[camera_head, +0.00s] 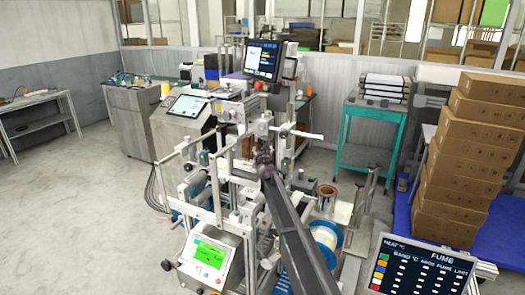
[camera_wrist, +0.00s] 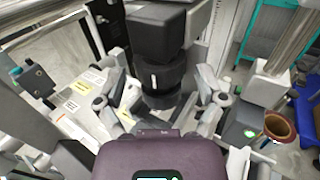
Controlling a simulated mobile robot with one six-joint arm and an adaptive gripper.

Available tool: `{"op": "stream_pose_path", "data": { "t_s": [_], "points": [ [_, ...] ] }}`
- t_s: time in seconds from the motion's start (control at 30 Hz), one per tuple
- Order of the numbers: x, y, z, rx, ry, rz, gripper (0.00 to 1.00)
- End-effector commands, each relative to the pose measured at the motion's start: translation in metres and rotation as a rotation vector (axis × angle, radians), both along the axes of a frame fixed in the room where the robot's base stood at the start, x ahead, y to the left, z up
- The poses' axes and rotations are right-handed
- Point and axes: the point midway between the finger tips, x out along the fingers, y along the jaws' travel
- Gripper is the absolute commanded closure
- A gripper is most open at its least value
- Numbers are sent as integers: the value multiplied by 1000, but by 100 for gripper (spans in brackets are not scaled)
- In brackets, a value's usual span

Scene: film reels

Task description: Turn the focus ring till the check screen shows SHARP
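The black lens barrel with the focus ring (camera_wrist: 161,78) hangs below a dark box-shaped camera body (camera_wrist: 156,32) in the wrist view. A short white mark shows on the ring's near side. My gripper (camera_wrist: 165,108) has its grey fingers spread to the left and right of the barrel's lower part. A gap seems to show on each side; contact cannot be made out. In the head view my gripper (camera_head: 265,155) is among the machine's frame, and the ring cannot be picked out. No screen legibly reads SHARP, and I cannot tell which is the check screen.
A green-lit panel (camera_head: 208,253) is at the lower front. A FUME panel (camera_head: 424,268) is at the lower right. Cartons (camera_head: 470,150) are stacked at the right. Metal posts and rollers crowd around my gripper.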

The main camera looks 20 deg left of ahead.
Motion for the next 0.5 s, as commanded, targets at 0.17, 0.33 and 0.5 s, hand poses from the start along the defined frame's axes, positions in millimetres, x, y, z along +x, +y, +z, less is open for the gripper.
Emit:
{"op": "stream_pose_path", "data": {
  "t_s": [0.17,0.33,0.5],
  "points": [
    [0,0,0,0,0,0,80],
    [0,0,0,0,0,1,85],
    [1,0,0,0,0,29,85]
  ]
}}
